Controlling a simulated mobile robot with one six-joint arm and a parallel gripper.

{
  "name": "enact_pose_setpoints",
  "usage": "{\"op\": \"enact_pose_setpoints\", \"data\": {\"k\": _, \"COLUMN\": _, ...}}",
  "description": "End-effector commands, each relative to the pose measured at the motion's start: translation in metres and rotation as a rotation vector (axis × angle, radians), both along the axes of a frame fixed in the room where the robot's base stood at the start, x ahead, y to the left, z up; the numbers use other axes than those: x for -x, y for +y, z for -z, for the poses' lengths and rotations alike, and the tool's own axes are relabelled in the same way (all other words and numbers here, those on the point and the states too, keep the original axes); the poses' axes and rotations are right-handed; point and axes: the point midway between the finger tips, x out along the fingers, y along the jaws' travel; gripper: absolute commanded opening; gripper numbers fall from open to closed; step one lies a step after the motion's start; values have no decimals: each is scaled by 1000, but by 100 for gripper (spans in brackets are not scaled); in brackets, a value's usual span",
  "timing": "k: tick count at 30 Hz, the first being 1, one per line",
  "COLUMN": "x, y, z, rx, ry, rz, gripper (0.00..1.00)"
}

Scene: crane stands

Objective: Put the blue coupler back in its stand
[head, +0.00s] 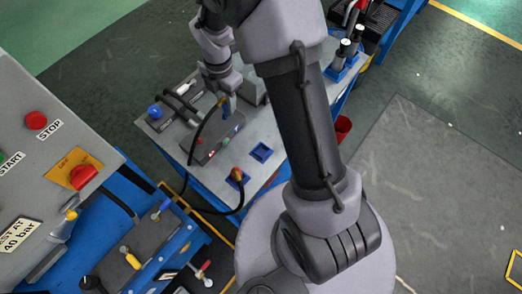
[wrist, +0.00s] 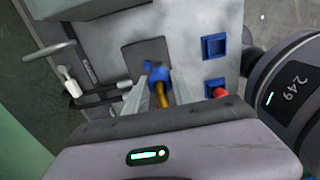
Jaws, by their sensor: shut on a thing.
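My gripper (head: 226,98) is shut on the blue coupler (head: 227,109), above the rear part of the grey bench. In the wrist view the coupler (wrist: 156,74), with a brass-coloured stem, sits between the fingers of my gripper (wrist: 160,86). An empty square blue stand (head: 262,152) is set on the bench to the right and nearer; it also shows in the wrist view (wrist: 214,46). A second blue stand (head: 237,181) holds a red-topped piece (head: 238,173). The coupler is apart from both stands.
A dark block (head: 212,142) with coloured marks lies on the bench (head: 270,120) below my gripper. A black hose (head: 190,150) loops along the bench's left side. A control panel (head: 40,120) and a blue bench with a fixture (head: 135,255) stand at left.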

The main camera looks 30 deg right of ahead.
Motion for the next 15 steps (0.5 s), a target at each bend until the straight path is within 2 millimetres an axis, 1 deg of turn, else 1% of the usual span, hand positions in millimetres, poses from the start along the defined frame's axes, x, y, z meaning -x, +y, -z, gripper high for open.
{"op": "enact_pose_setpoints", "data": {"k": 3, "x": 37, "y": -14, "z": 5, "rx": 0, "ry": 1, "rz": 4, "gripper": 0}}
{"op": "enact_pose_setpoints", "data": {"k": 6, "x": 66, "y": -25, "z": 8, "rx": -1, "ry": 1, "rz": 3, "gripper": 0}}
{"op": "enact_pose_setpoints", "data": {"k": 9, "x": 90, "y": -35, "z": 9, "rx": 0, "ry": 0, "rz": 2, "gripper": 0}}
{"op": "enact_pose_setpoints", "data": {"k": 15, "x": 130, "y": -50, "z": 13, "rx": 0, "ry": 1, "rz": 2, "gripper": 0}}
